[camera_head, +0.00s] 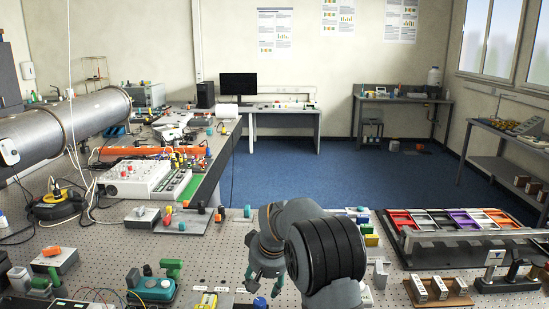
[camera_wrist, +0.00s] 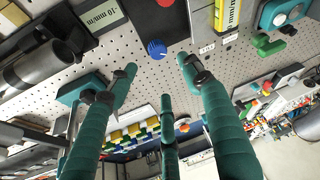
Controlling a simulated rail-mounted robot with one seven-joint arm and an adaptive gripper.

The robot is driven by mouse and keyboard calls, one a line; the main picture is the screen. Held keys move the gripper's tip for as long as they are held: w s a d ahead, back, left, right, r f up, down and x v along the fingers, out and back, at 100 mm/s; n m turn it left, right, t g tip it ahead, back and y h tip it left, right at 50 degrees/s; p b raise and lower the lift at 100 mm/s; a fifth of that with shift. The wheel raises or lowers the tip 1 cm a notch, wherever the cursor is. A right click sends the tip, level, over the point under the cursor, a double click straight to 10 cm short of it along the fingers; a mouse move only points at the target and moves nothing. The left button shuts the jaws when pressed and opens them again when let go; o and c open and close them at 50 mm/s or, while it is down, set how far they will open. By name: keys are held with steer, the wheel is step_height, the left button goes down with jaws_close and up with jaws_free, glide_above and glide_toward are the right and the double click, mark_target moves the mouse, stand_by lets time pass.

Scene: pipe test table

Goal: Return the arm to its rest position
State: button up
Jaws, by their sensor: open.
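My gripper (camera_head: 264,278) hangs over the front middle of the perforated table (camera_head: 225,262) in the head view, with its fingers pointing down. In the wrist view the green fingers of my gripper (camera_wrist: 158,82) are spread apart, with nothing between them. My arm reaches in from the bottom right and hides part of the table.
A white control box (camera_head: 133,178) sits on the left side. A yellow device (camera_head: 204,301) is left of the gripper.

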mark_target(260, 301)
steer(key=x, duration=0.8)
steer(key=shift+s+a+f, duration=0.1)
steer(key=shift+a+f, duration=0.05)
steer(key=shift+a, duration=0.2)
steer(key=shift+w+d+f, duration=0.15)
steer(key=shift+w+f, duration=0.05)
steer(key=shift+f, duration=0.25)
steer(key=shift+w+d+f, duration=0.15)
steer(key=shift+w+f, duration=0.05)
steer(key=shift+f, duration=0.3)
steer(key=shift+w+d+f, duration=0.1)
steer(key=shift+w+f, duration=0.05)
steer(key=shift+f, duration=0.15)
steer(key=shift+w+a+f, duration=0.2)
steer(key=shift+a+f, duration=0.1)
steer(key=shift+f, duration=0.15)
steer(key=shift+d, duration=0.1)
steer(key=shift+d, duration=0.1)
steer(key=shift+c, duration=0.5)
